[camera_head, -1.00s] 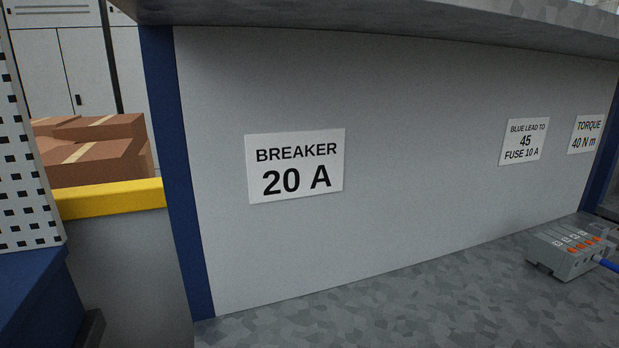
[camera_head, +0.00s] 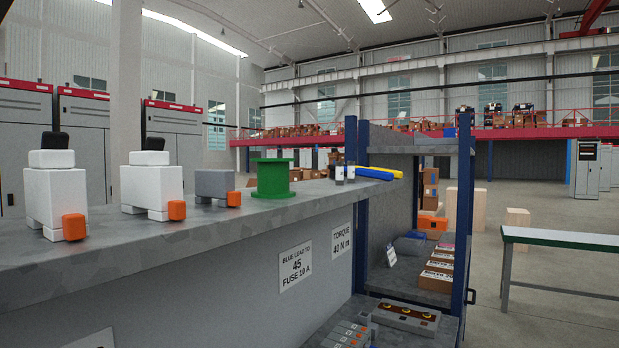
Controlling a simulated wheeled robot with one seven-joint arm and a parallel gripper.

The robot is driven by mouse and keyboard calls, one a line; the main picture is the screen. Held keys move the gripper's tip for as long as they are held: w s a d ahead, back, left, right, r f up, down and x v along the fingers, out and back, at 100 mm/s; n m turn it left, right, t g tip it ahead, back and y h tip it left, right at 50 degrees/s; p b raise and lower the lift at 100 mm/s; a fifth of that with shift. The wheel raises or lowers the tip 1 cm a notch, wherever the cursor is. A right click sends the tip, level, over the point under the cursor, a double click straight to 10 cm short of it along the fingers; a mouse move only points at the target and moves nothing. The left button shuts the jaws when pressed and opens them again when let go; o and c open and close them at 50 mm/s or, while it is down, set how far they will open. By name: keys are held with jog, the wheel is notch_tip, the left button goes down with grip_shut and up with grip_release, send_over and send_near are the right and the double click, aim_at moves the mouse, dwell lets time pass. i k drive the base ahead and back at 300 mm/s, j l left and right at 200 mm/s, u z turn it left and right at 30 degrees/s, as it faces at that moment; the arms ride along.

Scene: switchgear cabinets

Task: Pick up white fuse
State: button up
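Two small upright cylinders (camera_head: 345,174), pale with dark bands, stand near the far end of the upper shelf (camera_head: 235,222). They may be fuses, but they are too small to tell which is white. Two larger white devices (camera_head: 55,195) and (camera_head: 152,185), each with a black top knob and an orange part low in front, stand at the near left of the same shelf. My gripper is not in view.
A grey block with an orange part (camera_head: 213,186), a green spool (camera_head: 273,178) and blue and yellow bars (camera_head: 374,173) share the shelf. Below are a terminal block (camera_head: 350,334) and a grey unit (camera_head: 406,317).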

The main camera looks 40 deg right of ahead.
aim_at(339, 165)
jog(key=i+l+z, duration=0.3)
jog(key=i+l, duration=0.7)
